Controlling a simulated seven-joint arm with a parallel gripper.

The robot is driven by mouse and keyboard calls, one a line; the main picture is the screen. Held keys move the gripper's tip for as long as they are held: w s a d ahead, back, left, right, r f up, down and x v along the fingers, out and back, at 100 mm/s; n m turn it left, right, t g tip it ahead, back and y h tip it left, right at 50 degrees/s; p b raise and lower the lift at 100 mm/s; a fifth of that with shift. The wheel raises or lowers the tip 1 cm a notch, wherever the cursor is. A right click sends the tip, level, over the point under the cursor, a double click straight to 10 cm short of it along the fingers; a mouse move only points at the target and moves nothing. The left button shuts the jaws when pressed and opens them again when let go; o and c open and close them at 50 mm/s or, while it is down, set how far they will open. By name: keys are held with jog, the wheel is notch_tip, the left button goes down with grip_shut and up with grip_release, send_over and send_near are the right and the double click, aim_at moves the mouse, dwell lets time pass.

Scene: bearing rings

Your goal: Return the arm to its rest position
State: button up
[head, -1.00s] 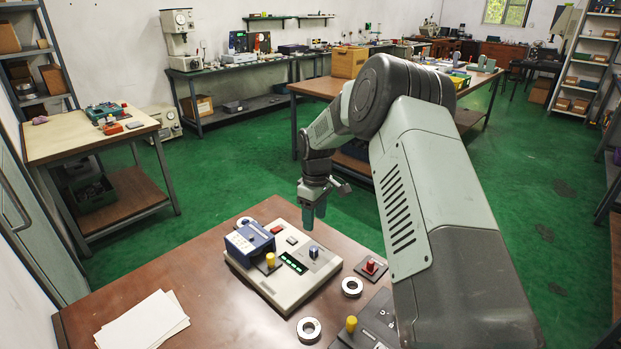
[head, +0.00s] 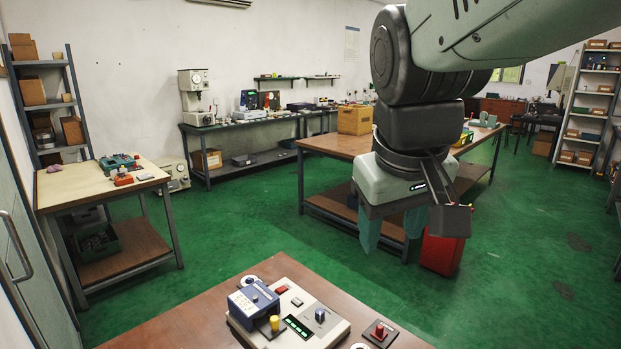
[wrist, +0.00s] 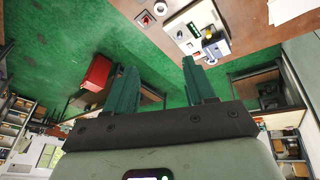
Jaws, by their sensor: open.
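My gripper (head: 391,238) hangs above and beyond the front bench in the head view, teal fingers apart and pointing down, with nothing between them. Its fingers also show spread and empty in the wrist view (wrist: 158,78). On the brown bench (head: 190,325) stands a pale tester (head: 330,322) with a blue unit (head: 252,303), a yellow knob and a green display. One metal ring (head: 249,281) lies behind the blue unit. Another ring (head: 360,346) is cut by the bottom edge. The gripper is clear of all of them.
A small plate with a red knob (head: 380,332) sits right of the tester. A red case (head: 441,254) is on the green floor behind my gripper. A long bench with a cardboard box (head: 354,120) stands beyond. A side table (head: 80,187) is at left.

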jog(key=s+d+f+m+t, duration=0.1)
jog(key=s+m, duration=0.1)
jog(key=s, duration=0.8)
jog(key=shift+f+m+y, duration=0.2)
jog(key=shift+m+y, duration=0.1)
jog(key=shift+m, duration=0.1)
